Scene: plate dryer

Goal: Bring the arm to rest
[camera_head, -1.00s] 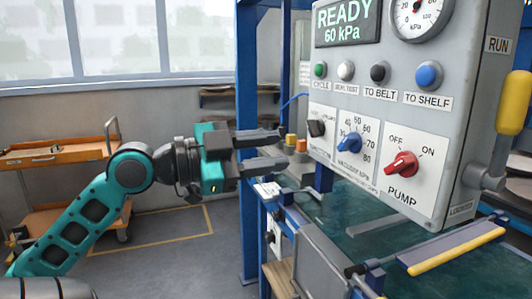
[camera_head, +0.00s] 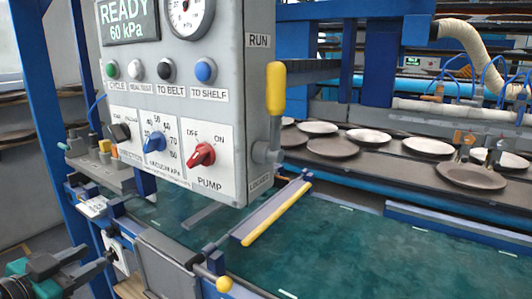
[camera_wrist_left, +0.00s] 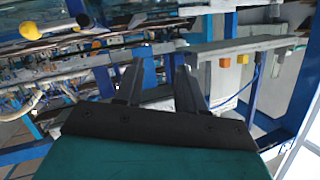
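My left gripper (camera_head: 98,258) is at the lower left corner of the head view, below and left of the grey control panel (camera_head: 222,95). Its two dark fingers are apart with nothing between them. In the left wrist view the fingers (camera_wrist_left: 158,68) also stand apart and empty, with blue frame posts beyond. Most of my left arm is outside the head view. My right gripper is not in view.
The panel's display reads READY, 60 kPa. Its red pump knob (camera_head: 201,155) and yellow-handled lever (camera_head: 276,90) stick out. A blue post (camera_head: 48,120) rises behind my gripper. Several plates, one a grey plate (camera_head: 471,176), lie beyond the green surface (camera_head: 370,245).

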